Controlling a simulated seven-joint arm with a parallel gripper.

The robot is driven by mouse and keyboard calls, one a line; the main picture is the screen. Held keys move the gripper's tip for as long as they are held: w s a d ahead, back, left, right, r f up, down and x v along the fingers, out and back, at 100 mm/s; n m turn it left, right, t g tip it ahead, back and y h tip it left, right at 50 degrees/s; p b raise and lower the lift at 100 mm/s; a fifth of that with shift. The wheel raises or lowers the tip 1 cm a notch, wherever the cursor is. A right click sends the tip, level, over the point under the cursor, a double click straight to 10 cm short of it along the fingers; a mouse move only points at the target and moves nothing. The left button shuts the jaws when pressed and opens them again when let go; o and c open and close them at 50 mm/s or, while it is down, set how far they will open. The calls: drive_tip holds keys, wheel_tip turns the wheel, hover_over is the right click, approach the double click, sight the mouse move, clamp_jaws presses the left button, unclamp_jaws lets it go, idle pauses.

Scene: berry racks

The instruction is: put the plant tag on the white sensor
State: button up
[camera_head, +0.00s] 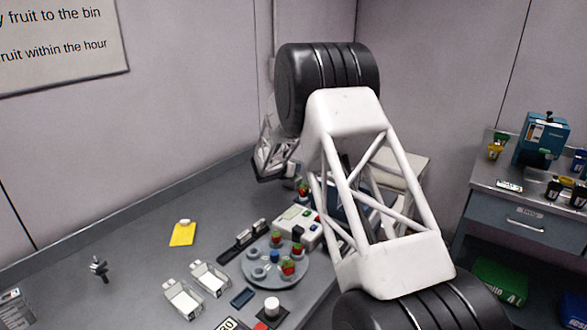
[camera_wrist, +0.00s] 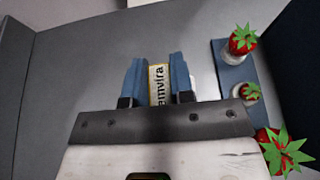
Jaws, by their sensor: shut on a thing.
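In the wrist view my gripper (camera_wrist: 157,62) has its two blue fingers shut on the plant tag (camera_wrist: 158,86), a small white and yellow piece with dark lettering. In the head view my gripper (camera_head: 268,165) is above the back of the bench, partly behind my arm; the tag cannot be made out there. I cannot tell for certain which thing is the white sensor. A small white piece (camera_head: 184,222) lies at the top of a yellow card on the left, and a white cylinder (camera_head: 272,306) stands at the front. Both are apart from my gripper.
A round grey tray (camera_head: 262,284) holds cups and strawberries, with a white device (camera_head: 297,225) behind it. Two clear boxes (camera_head: 184,299) lie at front left. In the wrist view, a blue rack (camera_wrist: 232,75) with strawberries stands right of my gripper.

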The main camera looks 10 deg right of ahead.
drive_tip(key=shift+f, duration=0.15)
drive_tip(key=o, duration=0.9)
drive_tip(key=shift+s+a+r, duration=0.1)
drive_tip(key=shift+r, duration=0.1)
drive_tip(key=v, duration=1.1)
drive_tip(key=shift+s+a+r, duration=0.2)
drive_tip(key=shift+s, duration=0.05)
idle(0.3)
